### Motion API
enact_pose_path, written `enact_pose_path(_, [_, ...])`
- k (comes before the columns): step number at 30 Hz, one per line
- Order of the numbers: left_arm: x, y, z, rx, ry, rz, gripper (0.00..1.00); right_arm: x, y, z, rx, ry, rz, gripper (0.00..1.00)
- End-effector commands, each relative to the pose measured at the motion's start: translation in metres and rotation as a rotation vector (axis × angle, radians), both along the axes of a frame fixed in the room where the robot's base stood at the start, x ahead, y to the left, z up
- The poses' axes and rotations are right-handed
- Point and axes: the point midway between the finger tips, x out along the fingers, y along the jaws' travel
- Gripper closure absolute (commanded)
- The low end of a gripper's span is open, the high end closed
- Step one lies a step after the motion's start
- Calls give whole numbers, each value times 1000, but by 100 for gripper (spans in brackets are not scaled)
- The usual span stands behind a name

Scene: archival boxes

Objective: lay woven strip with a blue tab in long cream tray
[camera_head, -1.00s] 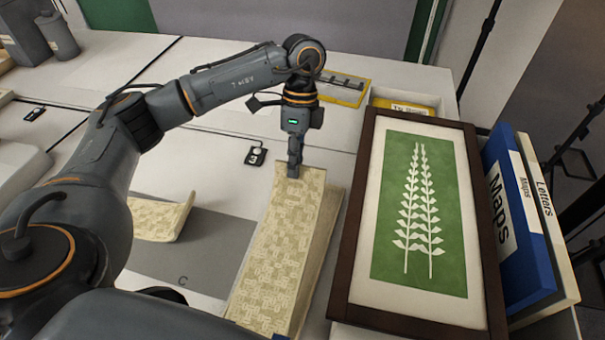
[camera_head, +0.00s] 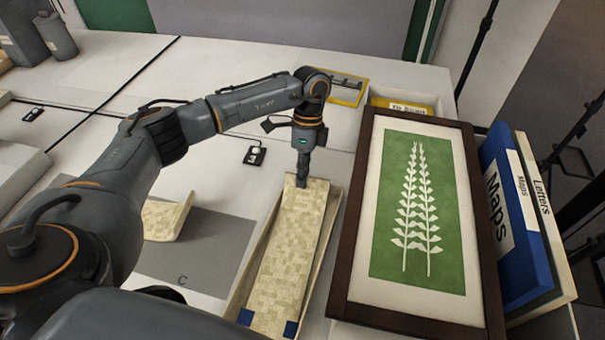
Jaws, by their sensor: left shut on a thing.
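The woven strip (camera_head: 288,250) is pale cream with a checked weave. Blue tabs show at its near end, one on the left (camera_head: 245,317) and one on the right (camera_head: 290,328). The long cream tray (camera_head: 328,238) lies under and around the strip, and its side walls show on both sides. My left gripper (camera_head: 302,182) points down and is shut on the strip's far end, at the far end of the tray. Whether the strip touches the tray floor along its length I cannot tell. My right gripper is not in view.
Left of the tray lies a grey mat (camera_head: 200,255) with another woven piece (camera_head: 165,217). A yellow-edged tray (camera_head: 348,88) is behind.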

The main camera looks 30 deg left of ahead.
Motion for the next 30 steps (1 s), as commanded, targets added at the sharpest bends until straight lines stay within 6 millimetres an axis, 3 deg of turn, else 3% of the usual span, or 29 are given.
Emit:
enact_pose_path(1, [0, 0, -1, 0, 0, 0, 88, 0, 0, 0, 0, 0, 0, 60])
enact_pose_path(4, [0, 0, -1, 0, 1, 0, 70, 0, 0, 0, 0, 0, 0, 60])
enact_pose_path(16, [2, 1, 6, 0, 0, 0, 70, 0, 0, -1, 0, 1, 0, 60])
enact_pose_path(30, [30, 7, 92, -1, -1, 0, 70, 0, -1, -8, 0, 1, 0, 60])
